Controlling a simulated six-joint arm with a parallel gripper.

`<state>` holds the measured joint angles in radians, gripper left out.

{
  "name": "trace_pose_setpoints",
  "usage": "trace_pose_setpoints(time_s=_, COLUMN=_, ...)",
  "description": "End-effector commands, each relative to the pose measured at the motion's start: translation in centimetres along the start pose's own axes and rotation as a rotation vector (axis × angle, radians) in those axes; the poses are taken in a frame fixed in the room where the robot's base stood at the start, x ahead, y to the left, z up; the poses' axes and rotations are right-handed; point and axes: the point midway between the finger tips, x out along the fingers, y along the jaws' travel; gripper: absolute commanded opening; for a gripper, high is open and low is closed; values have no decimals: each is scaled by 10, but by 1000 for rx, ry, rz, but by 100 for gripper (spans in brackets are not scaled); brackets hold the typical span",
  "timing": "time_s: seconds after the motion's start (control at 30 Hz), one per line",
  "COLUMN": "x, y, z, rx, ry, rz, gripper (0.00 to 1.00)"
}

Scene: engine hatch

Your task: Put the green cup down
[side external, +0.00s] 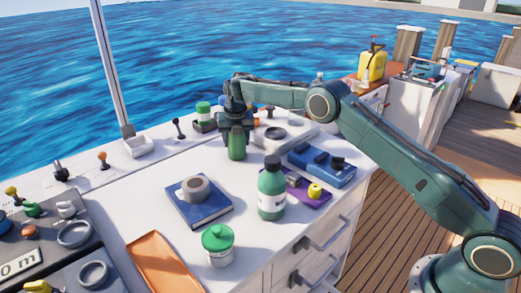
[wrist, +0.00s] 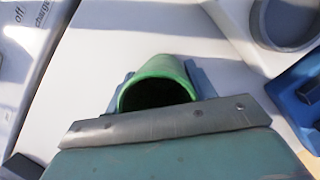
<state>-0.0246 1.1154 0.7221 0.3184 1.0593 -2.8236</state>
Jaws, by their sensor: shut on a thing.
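The green cup (side external: 236,152) is in the side view near the back middle of the white counter. My gripper (side external: 236,128) points down and is shut on it from above. In the wrist view the cup (wrist: 158,82) shows its round green rim and dark inside, between my gripper's fingers (wrist: 155,97). The cup looks upright in the side view. Its base is at or just above the counter; I cannot tell whether it touches.
A blue book (side external: 199,214) with a grey tape roll, a green bottle (side external: 271,190), a green-lidded jar (side external: 218,246), a blue case (side external: 321,166) and an orange tray (side external: 160,262) stand on the counter (side external: 130,205). Bare white counter lies left of the cup.

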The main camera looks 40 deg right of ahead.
Motion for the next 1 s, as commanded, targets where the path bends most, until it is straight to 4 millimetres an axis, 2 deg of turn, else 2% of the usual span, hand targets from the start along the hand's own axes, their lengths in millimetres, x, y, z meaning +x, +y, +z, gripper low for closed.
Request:
trace_pose_setpoints(time_s=0.17, x=2, y=0, z=0, rx=0, ry=0, rz=0, gripper=22)
trace_pose_setpoints(time_s=0.2, x=3, y=0, z=-1, rx=0, ry=1, rz=0, gripper=59)
trace_pose_setpoints(time_s=0.3, x=3, y=0, z=-1, rx=0, ry=1, rz=-1, gripper=77)
trace_pose_setpoints(time_s=0.73, x=-1, y=0, z=0, rx=0, ry=-1, rz=0, gripper=77)
trace_pose_setpoints(time_s=1.0, x=-26, y=0, z=0, rx=-1, ry=-1, rz=1, gripper=77)
